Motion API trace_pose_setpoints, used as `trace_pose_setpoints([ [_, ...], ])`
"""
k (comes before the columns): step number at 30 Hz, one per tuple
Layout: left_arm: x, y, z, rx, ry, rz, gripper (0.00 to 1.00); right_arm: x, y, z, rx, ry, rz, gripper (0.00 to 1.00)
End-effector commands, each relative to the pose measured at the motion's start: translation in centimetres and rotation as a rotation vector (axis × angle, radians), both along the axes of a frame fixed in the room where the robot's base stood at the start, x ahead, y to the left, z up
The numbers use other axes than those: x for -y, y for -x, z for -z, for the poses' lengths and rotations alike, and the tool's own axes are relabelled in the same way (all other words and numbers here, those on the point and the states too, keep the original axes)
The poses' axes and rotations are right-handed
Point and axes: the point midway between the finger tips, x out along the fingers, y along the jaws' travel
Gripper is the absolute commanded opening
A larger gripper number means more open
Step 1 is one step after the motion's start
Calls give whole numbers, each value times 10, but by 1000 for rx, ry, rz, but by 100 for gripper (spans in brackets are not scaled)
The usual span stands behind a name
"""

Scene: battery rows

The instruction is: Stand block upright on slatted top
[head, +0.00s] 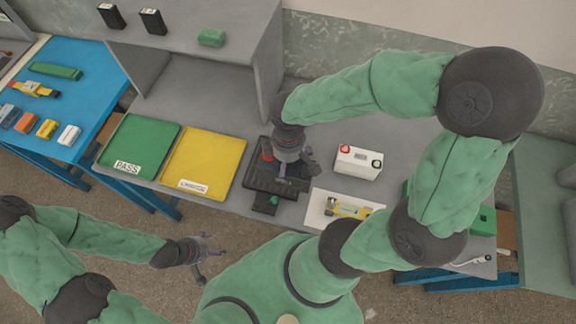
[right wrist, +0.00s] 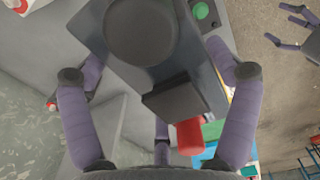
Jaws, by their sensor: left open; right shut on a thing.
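My right gripper (head: 296,170) points down over a black slatted device (head: 262,184) on the grey bench. In the right wrist view its purple fingers (right wrist: 160,85) flank a dark block (right wrist: 182,106), and the gripper is shut on it. Whether the block touches the device below is hidden in the head view. The device has a red part (head: 267,151) and a green button (head: 273,200); the red part also shows in the right wrist view (right wrist: 190,137). My left gripper (head: 205,258) is open and empty, over the floor in front of the bench.
A green tray (head: 140,140) and a yellow tray (head: 205,162) lie left of the device. A white battery (head: 359,162) and a white plate (head: 318,213) with a yellow item stand to its right. Two black boxes (head: 152,21) and a green block (head: 211,37) sit on the shelf.

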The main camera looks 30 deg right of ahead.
Motion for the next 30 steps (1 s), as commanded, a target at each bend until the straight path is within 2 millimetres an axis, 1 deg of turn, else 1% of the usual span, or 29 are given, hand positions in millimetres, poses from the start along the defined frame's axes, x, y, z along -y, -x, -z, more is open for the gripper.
trace_pose_setpoints([
  [1,0,0,3,0,0,0,74,3,-10,4,2,-1,3,30],
  [11,0,0,10,0,0,0,74,17,-60,27,2,-1,3,30],
  [15,0,0,16,0,0,0,74,21,-75,49,1,0,3,30],
  [18,0,0,19,0,0,0,74,24,-86,61,2,-1,3,30],
  [22,0,0,22,0,0,0,74,27,-95,72,4,0,3,30],
  [30,0,0,23,0,0,0,74,29,-103,81,4,0,3,30],
])
